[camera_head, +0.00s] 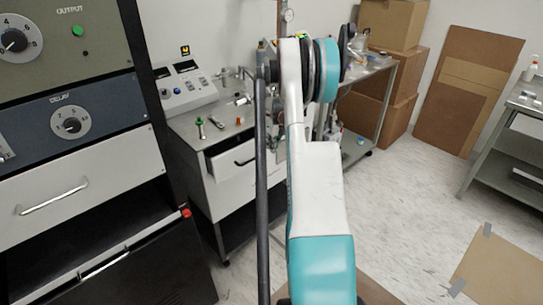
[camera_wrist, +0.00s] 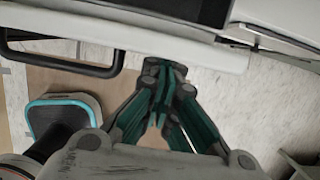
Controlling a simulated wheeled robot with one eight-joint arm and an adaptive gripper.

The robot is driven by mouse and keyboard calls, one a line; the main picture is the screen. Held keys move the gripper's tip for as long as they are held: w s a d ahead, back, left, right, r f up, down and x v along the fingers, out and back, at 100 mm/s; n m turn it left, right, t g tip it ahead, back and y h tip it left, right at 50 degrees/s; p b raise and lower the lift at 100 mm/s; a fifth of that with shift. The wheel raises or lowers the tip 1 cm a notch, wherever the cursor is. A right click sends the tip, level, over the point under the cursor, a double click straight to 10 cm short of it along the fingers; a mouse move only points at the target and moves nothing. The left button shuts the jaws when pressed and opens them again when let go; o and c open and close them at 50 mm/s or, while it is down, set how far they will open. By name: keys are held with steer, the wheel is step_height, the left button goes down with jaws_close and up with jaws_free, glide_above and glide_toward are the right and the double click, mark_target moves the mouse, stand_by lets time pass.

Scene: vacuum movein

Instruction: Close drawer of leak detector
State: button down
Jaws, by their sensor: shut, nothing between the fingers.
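The leak detector (camera_head: 201,87) is a grey metal cart with a control panel on top, left of centre in the head view. Its white drawer (camera_head: 230,173) has a black handle (camera_head: 245,161) and stands partly out, with a dark gap above its front. My arm hides the drawer's right part. In the wrist view, the white drawer front (camera_wrist: 190,48) crosses the top, with the black handle (camera_wrist: 60,64) at left. My gripper (camera_wrist: 164,70) is shut and empty, its tips at the drawer front's edge, right of the handle; I cannot tell whether they touch. The head view does not show the gripper clearly.
A dark rack with instruments and a white drawer (camera_head: 90,195) stands close at left. Cardboard boxes (camera_head: 395,25) and a brown panel (camera_head: 465,90) are at the back. A metal table (camera_head: 490,140) stands at right. The floor between is mostly clear.

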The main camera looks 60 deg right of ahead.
steer(key=shift+w+d+p, duration=0.1)
steer(key=shift+w+d, duration=0.15)
steer(key=shift+w, duration=0.7)
steer(key=shift+w+d+p, duration=0.1)
steer(key=shift+w+d, duration=0.15)
steer(key=shift+w, duration=0.7)
steer(key=shift+w+d+p, duration=0.1)
steer(key=shift+w+d, duration=0.15)
steer(key=shift+w, duration=0.7)
